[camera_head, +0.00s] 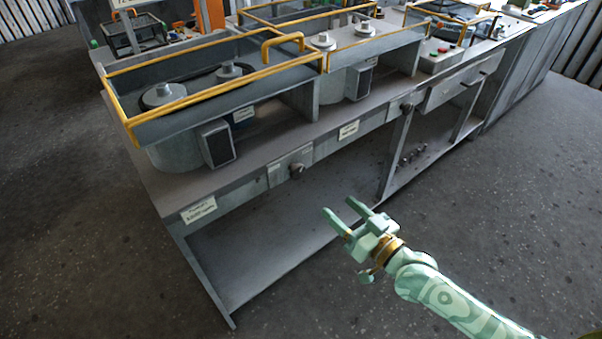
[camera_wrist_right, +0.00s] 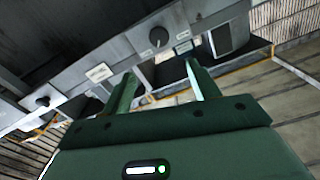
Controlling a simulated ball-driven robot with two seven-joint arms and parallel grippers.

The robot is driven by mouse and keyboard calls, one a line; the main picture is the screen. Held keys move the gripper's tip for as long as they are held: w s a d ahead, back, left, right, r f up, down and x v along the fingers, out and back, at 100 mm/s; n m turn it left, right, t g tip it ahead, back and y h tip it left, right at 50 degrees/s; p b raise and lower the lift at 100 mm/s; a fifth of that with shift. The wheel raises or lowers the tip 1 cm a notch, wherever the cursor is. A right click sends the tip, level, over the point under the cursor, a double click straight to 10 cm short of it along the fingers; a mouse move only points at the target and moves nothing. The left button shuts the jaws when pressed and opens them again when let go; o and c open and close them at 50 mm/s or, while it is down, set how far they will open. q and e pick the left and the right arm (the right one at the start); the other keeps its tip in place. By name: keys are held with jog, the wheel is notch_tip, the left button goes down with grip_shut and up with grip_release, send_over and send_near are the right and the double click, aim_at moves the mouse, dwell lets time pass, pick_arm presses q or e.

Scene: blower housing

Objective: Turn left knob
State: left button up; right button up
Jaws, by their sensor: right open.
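The left knob (camera_head: 297,170) is a small dark round knob on the front rail of the grey bench (camera_head: 240,176), below the nearest blower housing. In the right wrist view, which looks upside down, the left knob (camera_wrist_right: 158,37) shows beyond the fingers, near the top middle. My right gripper (camera_head: 340,207) is pale green, open and empty. It is in front of the bench and apart from the left knob, to its lower right in the head view. Its fingers (camera_wrist_right: 162,76) also show in the wrist view with nothing between them. My left gripper is not in view.
A second knob (camera_head: 407,106) sits farther right along the rail, with a white label (camera_head: 348,130) between the two. Yellow rails (camera_head: 200,61) top the blower housings. Small parts (camera_head: 412,154) lie on the lower shelf. The floor (camera_head: 520,200) in front is clear.

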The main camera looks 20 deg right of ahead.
aim_at(299, 172)
jog(key=b+x, duration=0.2)
jog(key=x, duration=0.5)
jog(key=b+x, duration=0.2)
jog(key=x, duration=0.6)
jog(key=shift+w+f, duration=0.1)
jog(key=shift+f, duration=0.1)
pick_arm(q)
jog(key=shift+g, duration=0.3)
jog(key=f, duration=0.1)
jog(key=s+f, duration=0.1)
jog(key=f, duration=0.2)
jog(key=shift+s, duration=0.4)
pick_arm(e)
jog(key=c, duration=1)
jog(key=shift+o, duration=0.2)
jog(key=n+p, duration=0.1)
jog(key=r+n+p, duration=0.1)
jog(key=n, duration=0.1)
jog(key=shift+a+f+n+p, duration=0.1)
jog(key=shift+f+n+p, duration=0.2)
jog(key=shift+n+p, duration=0.55)
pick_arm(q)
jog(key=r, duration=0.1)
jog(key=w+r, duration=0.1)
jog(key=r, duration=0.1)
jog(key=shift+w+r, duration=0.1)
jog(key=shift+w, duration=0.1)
pick_arm(e)
jog(key=shift+f+n, duration=0.15)
jog(key=shift+n, duration=0.2)
